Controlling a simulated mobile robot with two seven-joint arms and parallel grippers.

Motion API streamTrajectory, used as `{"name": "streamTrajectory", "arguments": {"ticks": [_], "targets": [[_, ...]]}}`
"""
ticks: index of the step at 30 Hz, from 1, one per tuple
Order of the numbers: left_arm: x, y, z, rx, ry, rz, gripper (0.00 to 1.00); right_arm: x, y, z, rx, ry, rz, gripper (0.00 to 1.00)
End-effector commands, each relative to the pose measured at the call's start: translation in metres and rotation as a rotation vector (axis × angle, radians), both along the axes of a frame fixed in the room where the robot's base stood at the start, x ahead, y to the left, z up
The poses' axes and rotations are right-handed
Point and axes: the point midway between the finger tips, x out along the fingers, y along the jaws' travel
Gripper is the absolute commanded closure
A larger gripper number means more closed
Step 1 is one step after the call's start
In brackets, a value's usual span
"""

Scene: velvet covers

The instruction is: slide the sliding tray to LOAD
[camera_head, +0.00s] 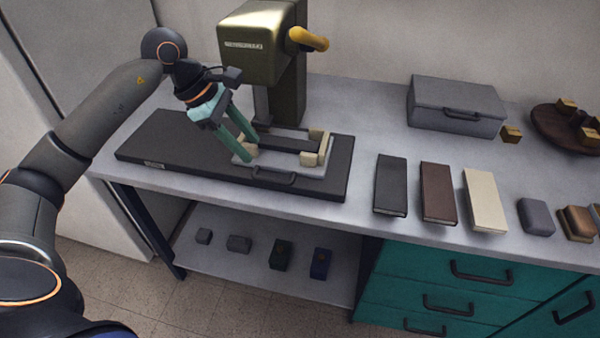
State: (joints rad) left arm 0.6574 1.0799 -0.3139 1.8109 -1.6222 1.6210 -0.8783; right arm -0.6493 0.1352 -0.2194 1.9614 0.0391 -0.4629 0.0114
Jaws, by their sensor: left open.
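The sliding tray (312,171) is a light grey plate with a dark handle (273,178) on its front edge and cream blocks at its corners. It sits toward the right part of a long black base (190,160), in front of the olive press (262,40). A dark flat piece (288,142) lies on the tray. My left gripper (249,148) is open, its teal fingers pointing down over the tray's left end. I cannot tell whether the fingers touch the tray or its left cream block. My right gripper is out of view.
The press has a yellow lever (308,39). Three book-like covers, black (391,185), brown (438,193) and cream (485,199), lie to the right. A grey box (456,105) stands behind them. The base's left part is clear; its small label (154,164) is unreadable.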

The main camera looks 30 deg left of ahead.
Motion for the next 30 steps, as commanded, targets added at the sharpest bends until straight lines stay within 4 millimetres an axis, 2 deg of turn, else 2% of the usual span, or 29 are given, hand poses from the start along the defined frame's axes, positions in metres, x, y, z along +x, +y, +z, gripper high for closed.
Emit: {"name": "streamTrajectory", "arguments": {"ticks": [2,5,8,21,30], "targets": [[0.0,0.013,0.003,0.054,-0.005,0.002,0.53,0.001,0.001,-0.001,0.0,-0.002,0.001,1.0],[0.001,0.015,-0.002,0.071,-0.003,0.002,0.53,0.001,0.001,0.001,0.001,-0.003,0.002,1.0],[0.003,0.01,-0.014,0.068,0.0,0.001,0.53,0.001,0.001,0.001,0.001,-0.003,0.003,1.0],[0.025,-0.019,-0.091,0.063,-0.001,0.001,0.53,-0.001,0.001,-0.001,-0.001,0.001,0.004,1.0],[0.031,-0.026,-0.11,0.064,-0.004,0.003,0.53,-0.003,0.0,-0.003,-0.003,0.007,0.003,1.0]]}}
